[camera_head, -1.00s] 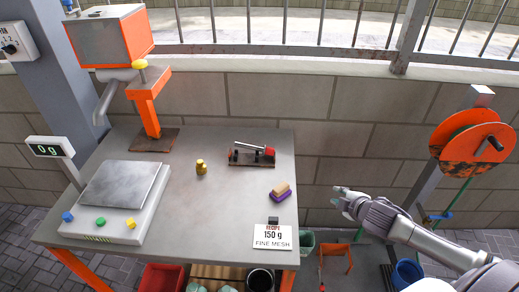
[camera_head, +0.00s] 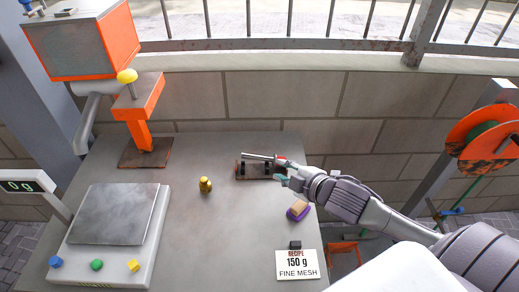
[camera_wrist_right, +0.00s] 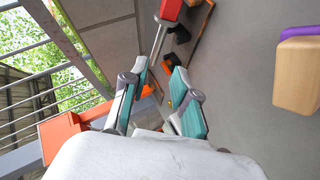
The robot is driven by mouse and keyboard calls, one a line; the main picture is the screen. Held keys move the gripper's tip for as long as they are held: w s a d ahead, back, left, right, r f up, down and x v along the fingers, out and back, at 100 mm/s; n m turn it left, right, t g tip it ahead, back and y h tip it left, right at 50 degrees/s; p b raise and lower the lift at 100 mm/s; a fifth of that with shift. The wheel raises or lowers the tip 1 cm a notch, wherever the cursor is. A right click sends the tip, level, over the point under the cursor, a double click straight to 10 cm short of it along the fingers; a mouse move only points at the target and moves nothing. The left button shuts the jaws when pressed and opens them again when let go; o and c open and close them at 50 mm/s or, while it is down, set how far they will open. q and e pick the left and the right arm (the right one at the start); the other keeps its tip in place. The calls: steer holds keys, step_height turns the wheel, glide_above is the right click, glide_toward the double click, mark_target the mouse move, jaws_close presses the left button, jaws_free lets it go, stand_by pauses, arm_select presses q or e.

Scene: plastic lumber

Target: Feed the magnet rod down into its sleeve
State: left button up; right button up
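A silver rod (camera_head: 260,157) lies nearly level along the top of a small rack (camera_head: 243,170) at the table's back, with a red part (camera_head: 282,161) at its right end. In the right wrist view the rod (camera_wrist_right: 159,38) and the red part (camera_wrist_right: 171,10) show just beyond the fingertips. My right gripper (camera_head: 284,176) is at the rack's right end; its two teal-padded fingers (camera_wrist_right: 160,72) stand apart with nothing clearly between them. I cannot pick out the sleeve for certain; dark pieces sit on the rack. My left gripper is not in view.
A brass weight (camera_head: 205,185) stands left of the rack. A tan and purple block (camera_head: 299,210) and a recipe card (camera_head: 297,265) lie below my right forearm. A scale (camera_head: 115,215) fills the table's left, with an orange stand (camera_head: 139,120) behind it. The table's centre is clear.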

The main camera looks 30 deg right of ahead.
mark_target(259, 158)
steer(key=x, duration=0.8)
steer(key=shift+p, duration=0.3)
steer(key=shift+r+p+x, duration=0.2)
steer(key=shift+p+x, duration=0.35)
steer(key=shift+x, duration=2.1)
steer(key=shift+d, duration=0.1)
steer(key=shift+c, duration=0.2)
jaws_close()
